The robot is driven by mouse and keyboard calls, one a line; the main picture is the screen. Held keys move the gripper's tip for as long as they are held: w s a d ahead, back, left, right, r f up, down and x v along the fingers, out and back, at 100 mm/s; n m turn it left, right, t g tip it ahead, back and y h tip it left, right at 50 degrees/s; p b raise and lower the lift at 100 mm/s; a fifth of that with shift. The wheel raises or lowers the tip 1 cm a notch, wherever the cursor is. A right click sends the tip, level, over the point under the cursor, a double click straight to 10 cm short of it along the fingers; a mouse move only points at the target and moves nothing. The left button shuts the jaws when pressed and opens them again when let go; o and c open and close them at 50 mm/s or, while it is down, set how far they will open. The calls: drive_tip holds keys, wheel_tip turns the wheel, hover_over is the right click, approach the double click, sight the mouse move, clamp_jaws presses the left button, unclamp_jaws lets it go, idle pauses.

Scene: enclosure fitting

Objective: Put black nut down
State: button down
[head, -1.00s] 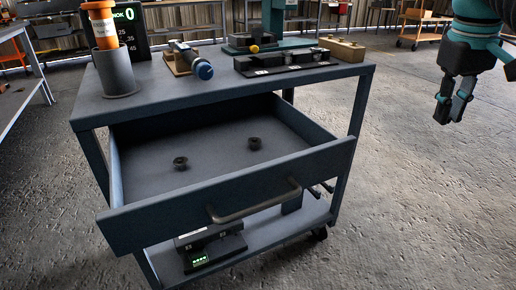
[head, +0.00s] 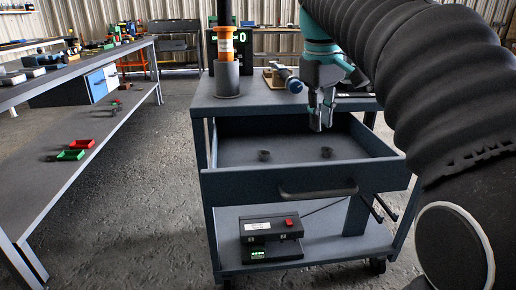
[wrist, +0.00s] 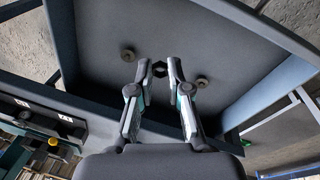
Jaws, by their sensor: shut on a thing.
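My gripper (head: 321,122) is above the open drawer (head: 300,183) of the cart. In the wrist view my gripper (wrist: 160,68) is shut on a black nut (wrist: 159,69), held between the fingertips. The held nut cannot be made out in the head view. Two other dark round nuts rest apart on the drawer floor: a left one (head: 264,155) and a right one (head: 326,152). In the wrist view they lie on either side of the fingers, one at upper left (wrist: 127,54) and one at right (wrist: 202,81).
The cart top (head: 250,104) bears an orange cylinder (head: 226,45) in a grey holder (head: 226,79) and a blue-ended tool (head: 294,85). A device with a red button (head: 288,222) sits on the lower shelf. A long bench (head: 80,130) stands left. The drawer floor around the nuts is bare.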

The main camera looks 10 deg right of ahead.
drive_tip(key=shift+s+f+n, duration=0.6)
drive_tip(key=shift+s+n, duration=0.1)
drive_tip(key=shift+s, duration=0.2)
drive_tip(key=n+y, duration=0.2)
drive_tip(key=n, duration=0.6)
hover_over(293, 150)
drive_tip(key=s, duration=0.3)
wheel_tip(293, 150, down, 8)
drive_tip(key=shift+r+b, duration=0.2)
drive_tip(key=shift+b, duration=0.15)
drive_tip(key=shift+w+f, duration=1.1)
drive_tip(key=shift+w, duration=0.25)
drive_tip(key=shift+f, duration=0.15)
